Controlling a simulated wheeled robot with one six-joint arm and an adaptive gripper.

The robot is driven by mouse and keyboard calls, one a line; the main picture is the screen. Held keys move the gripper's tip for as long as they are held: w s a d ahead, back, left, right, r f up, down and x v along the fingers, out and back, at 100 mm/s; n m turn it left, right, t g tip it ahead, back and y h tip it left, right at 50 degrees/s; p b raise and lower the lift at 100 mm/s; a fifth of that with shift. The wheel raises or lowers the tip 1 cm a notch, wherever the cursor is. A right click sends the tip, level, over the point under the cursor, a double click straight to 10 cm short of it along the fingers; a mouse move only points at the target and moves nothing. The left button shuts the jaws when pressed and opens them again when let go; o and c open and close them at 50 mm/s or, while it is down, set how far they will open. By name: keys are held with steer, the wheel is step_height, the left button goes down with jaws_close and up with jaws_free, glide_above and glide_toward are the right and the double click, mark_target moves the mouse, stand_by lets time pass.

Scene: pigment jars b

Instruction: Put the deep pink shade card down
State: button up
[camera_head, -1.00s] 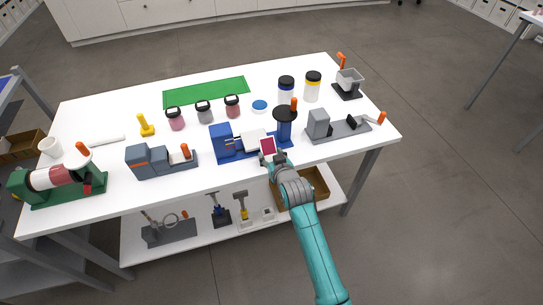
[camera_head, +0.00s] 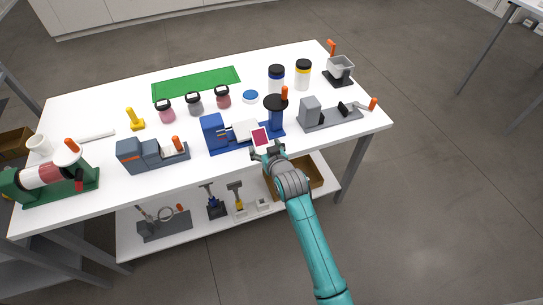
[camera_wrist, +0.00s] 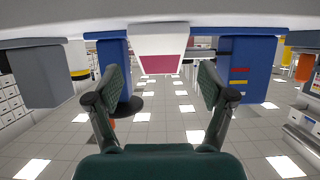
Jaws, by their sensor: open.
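The deep pink shade card (camera_head: 261,137) has a pale border and rests at the front of the blue apparatus (camera_head: 212,133), by its white plate (camera_head: 243,130). I cannot tell exactly what bears the card. My gripper (camera_head: 264,153) is just in front of the card, at the table's front edge. The upside-down wrist view shows my gripper (camera_wrist: 163,85) open, with a gap between its fingers. The card's pink face (camera_wrist: 160,64) shows beyond and between the fingertips, apart from both.
The blue column with a black round top (camera_head: 276,115) stands close right of the card. A grey device (camera_head: 310,112) is farther right, and a grey-blue one (camera_head: 135,155) is left. The green mat (camera_head: 195,84) is bare.

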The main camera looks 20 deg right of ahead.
steer(key=v, duration=1)
steer(key=shift+s, duration=0.3)
steer(key=shift+r, duration=0.15)
steer(key=s+f, duration=0.3)
steer(key=s, duration=0.8)
steer(key=s+f, duration=0.3)
steer(key=s, duration=0.8)
steer(key=s+r, duration=0.4)
steer(key=s, duration=0.6)
steer(key=s+r+t, duration=0.1)
steer(key=s+r, duration=0.3)
steer(key=s, duration=0.6)
steer(key=shift+r, duration=0.25)
steer(key=shift+o, duration=0.5)
steer(key=shift+s+r, duration=0.3)
